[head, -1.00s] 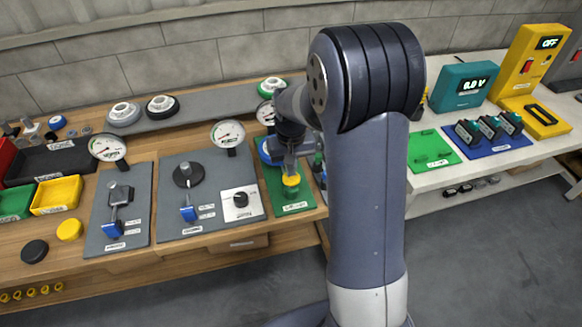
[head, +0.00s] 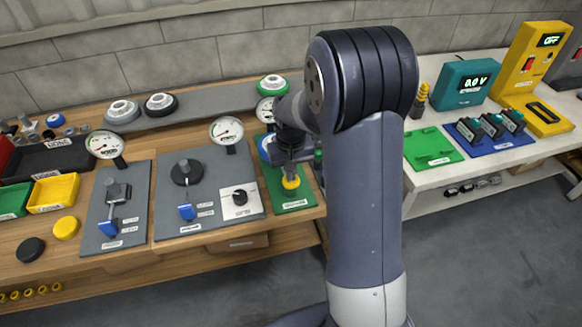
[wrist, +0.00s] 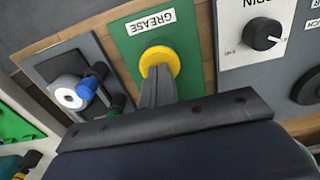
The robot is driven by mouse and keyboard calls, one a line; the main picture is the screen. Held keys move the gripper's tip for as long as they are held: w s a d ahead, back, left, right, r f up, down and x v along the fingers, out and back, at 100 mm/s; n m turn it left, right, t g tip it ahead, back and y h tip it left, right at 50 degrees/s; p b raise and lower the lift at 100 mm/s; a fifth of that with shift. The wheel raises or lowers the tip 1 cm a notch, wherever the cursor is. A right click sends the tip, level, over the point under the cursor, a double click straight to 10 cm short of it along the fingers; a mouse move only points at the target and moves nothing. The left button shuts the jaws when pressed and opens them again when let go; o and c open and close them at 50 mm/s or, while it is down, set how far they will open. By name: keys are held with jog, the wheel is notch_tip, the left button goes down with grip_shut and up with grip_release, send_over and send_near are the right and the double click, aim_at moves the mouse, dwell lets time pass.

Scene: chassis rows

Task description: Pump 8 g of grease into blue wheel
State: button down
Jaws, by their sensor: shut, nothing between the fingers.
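The green grease board (head: 298,200) stands at the right end of the wooden bench, and its label reads GREASE in the wrist view (wrist: 126,48). A yellow round pump head (head: 290,183) is near its front; it also shows in the wrist view (wrist: 160,56). My gripper (head: 289,170) is shut and empty, with its tips at the yellow head; the fingers show in the wrist view (wrist: 157,78). I cannot tell whether they touch it. The blue wheel (head: 265,148) is at the board's back left, partly hidden by my arm. The gauge (head: 264,109) behind it is partly covered, its reading unclear.
A grey panel with a spin knob (head: 239,198) stands left of the green board. In the wrist view, a dark panel with a white-and-blue part (wrist: 72,94) lies close on the other side. A green-rimmed wheel (head: 272,84) rests on the back shelf.

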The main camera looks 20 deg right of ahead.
jog(key=shift+s+f, duration=0.15)
jog(key=shift+f, duration=0.1)
jog(key=shift+r+p, duration=0.55)
jog(key=shift+r, duration=0.05)
notch_tip(320, 180, up, 13)
jog(key=p, duration=0.1)
jog(key=shift+r, duration=0.15)
jog(key=shift+w+b, duration=0.3)
jog(key=shift+b, duration=0.75)
jog(key=shift+s+r+b, duration=0.1)
jog(key=shift+r+b, duration=1.15)
jog(key=shift+b, duration=0.25)
